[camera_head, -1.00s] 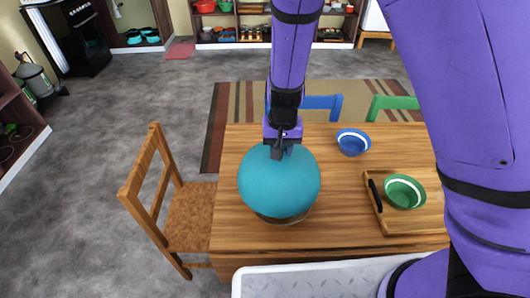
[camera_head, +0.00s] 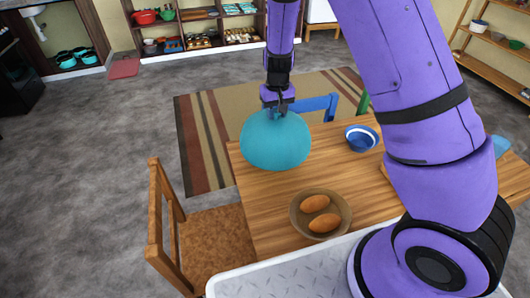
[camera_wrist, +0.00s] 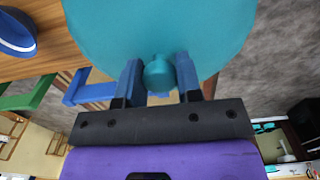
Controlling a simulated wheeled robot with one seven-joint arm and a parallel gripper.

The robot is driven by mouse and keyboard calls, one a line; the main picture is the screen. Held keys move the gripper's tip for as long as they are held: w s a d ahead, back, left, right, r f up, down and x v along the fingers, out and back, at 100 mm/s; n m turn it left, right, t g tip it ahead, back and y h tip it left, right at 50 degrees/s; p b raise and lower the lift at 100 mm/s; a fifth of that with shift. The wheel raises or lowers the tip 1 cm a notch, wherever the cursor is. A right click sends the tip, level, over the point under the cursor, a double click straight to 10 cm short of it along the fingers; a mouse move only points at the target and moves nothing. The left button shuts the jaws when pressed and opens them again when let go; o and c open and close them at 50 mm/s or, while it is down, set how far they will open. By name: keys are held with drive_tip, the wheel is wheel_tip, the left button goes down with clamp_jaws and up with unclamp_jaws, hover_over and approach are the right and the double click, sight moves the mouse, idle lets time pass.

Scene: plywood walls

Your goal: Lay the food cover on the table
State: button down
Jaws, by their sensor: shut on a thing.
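The food cover (camera_head: 275,143) is a teal dome with a small knob on top. My gripper (camera_head: 277,108) is shut on the knob and holds the dome at the far left part of the wooden table (camera_head: 275,205). In the wrist view the knob (camera_wrist: 158,74) sits between my two fingers, with the dome (camera_wrist: 165,28) beyond. I cannot tell whether the dome's rim touches the table. A brown bowl (camera_head: 299,226) with two orange-brown oval foods (camera_head: 315,203) stands uncovered near the table's front edge.
My arm hides the table's right part. Bare table lies between dome and brown bowl.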

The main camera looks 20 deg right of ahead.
wheel_tip(320, 180, down, 9)
drive_tip(key=shift+f, duration=0.15)
idle(0.4)
drive_tip(key=shift+f, duration=0.1)
drive_tip(key=c, duration=0.8)
unclamp_jaws()
